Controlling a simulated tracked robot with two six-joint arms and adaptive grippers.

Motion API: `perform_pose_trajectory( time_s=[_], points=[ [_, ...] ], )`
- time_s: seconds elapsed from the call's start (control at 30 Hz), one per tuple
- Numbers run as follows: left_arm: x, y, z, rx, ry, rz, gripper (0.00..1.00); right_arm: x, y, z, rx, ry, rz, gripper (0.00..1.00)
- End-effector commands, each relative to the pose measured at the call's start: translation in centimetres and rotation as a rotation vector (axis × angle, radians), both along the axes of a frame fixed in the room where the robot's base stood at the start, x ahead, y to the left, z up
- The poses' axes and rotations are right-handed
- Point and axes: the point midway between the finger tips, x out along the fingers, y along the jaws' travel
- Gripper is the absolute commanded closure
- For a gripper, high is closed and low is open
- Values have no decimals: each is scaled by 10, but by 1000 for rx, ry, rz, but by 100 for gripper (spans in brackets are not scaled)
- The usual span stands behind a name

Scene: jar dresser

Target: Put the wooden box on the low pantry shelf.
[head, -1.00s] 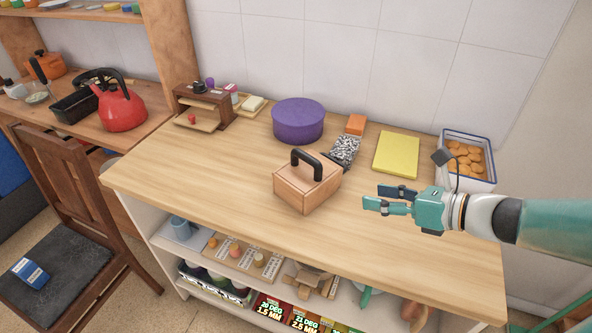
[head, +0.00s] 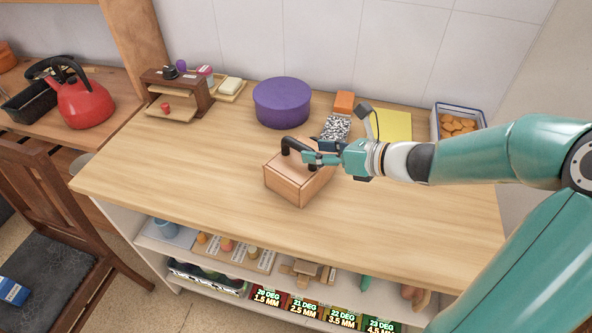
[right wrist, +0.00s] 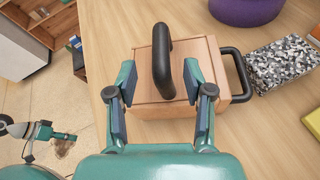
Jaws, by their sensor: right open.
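The wooden box (head: 292,187) stands on the wooden counter (head: 210,180), with a black arched handle (head: 296,146) on its lid. My right gripper (head: 310,158) is open at the handle. In the right wrist view the fingers of the right gripper (right wrist: 162,80) lie either side of the handle (right wrist: 161,62), apart from it, above the box (right wrist: 145,108). A black loop shows at the box's right side there. A teal piece at that view's lower left (right wrist: 45,132) looks like my left gripper; its jaws are unclear. Shelves (head: 225,262) lie under the counter; I cannot tell which is the pantry shelf.
A purple round box (head: 282,103), a speckled box (head: 335,128), a yellow pad (head: 394,126) and a tray of orange rounds (head: 437,122) stand behind. A chair (head: 60,215) is at left. The under-counter shelves are crowded. The counter's front left is clear.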

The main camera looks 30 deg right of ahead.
Motion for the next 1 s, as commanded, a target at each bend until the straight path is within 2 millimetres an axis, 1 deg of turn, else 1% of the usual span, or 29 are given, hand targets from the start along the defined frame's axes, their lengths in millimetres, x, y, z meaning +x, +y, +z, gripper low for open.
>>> perform_pose_trajectory(
  time_s=[0.03,0.1,0.27,0.37,0.63,0.73,0.93,0.97,1.0],
  points=[
    [0,0,-1,0,0,0,60,7,3,-3,2,0,4,48],
    [0,0,-1,0,0,0,60,13,6,-5,-1,-2,2,48],
    [0,0,-1,0,0,0,60,19,8,-8,0,0,0,48],
    [0,0,1,0,0,0,60,26,11,-12,2,0,1,48],
    [0,0,4,0,0,0,60,57,23,-27,0,0,2,48],
    [0,0,4,0,0,0,60,61,24,-29,0,0,-1,48],
    [0,0,4,0,0,0,60,62,24,-29,-1,-1,-2,48],
    [0,0,4,0,0,0,60,62,24,-29,-1,-1,-2,52],
    [0,0,4,0,0,0,60,62,24,-29,-1,-1,-2,58]
  ],
)
